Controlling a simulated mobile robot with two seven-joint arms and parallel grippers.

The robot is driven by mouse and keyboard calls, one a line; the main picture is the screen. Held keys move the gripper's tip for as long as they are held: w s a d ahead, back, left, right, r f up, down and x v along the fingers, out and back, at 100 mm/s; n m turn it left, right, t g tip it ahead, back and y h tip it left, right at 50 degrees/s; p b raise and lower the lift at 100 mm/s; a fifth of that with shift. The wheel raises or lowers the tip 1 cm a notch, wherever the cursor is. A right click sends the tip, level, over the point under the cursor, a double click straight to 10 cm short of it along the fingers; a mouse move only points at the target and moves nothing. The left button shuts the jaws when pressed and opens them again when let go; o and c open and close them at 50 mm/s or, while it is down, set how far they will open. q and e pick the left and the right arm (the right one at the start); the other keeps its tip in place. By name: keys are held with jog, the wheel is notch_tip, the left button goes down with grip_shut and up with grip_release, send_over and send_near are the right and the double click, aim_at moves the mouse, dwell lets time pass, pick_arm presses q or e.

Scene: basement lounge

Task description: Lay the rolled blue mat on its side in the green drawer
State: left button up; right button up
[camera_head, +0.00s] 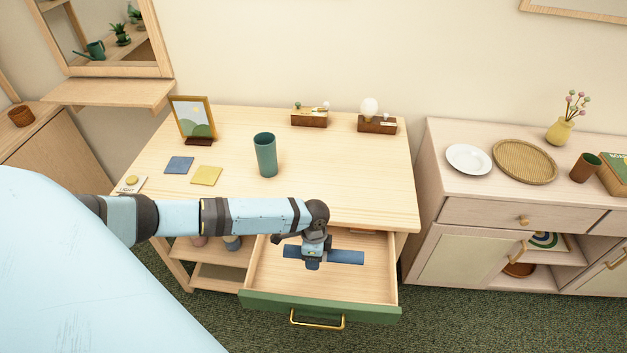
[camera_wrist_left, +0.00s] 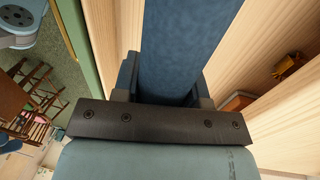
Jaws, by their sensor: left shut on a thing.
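The rolled blue mat (camera_head: 346,257) lies level, its length running left to right, over the open green drawer (camera_head: 270,303). My left gripper (camera_head: 314,256) is shut on the mat near its middle, reaching down from above. The wrist view shows the mat (camera_wrist_left: 190,40) between the fingers of my left gripper (camera_wrist_left: 165,92). The drawer is pulled out, with a pale wood inside and a brass handle. I cannot tell how far the mat is above the drawer floor. My right gripper is not in view.
The wooden desk top (camera_head: 345,185) stands behind the drawer, with a teal cup (camera_head: 265,155), coasters and a picture frame (camera_head: 192,119). A small brown item (camera_head: 362,231) shows at the drawer's back. A pale cabinet (camera_head: 465,258) stands to the right.

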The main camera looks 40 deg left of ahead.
aim_at(313, 278)
pick_arm(q)
jog(key=shift+f+b, duration=0.5)
jog(key=shift+f, duration=0.05)
notch_tip(313, 278, down, 7)
jog(key=b, duration=0.6)
jog(key=shift+r+b, duration=0.15)
jog(key=shift+b, duration=0.15)
jog(key=shift+f+b, duration=0.55)
jog(key=shift+f, duration=0.05)
jog(key=shift+r, duration=0.1)
jog(key=o, duration=1.1)
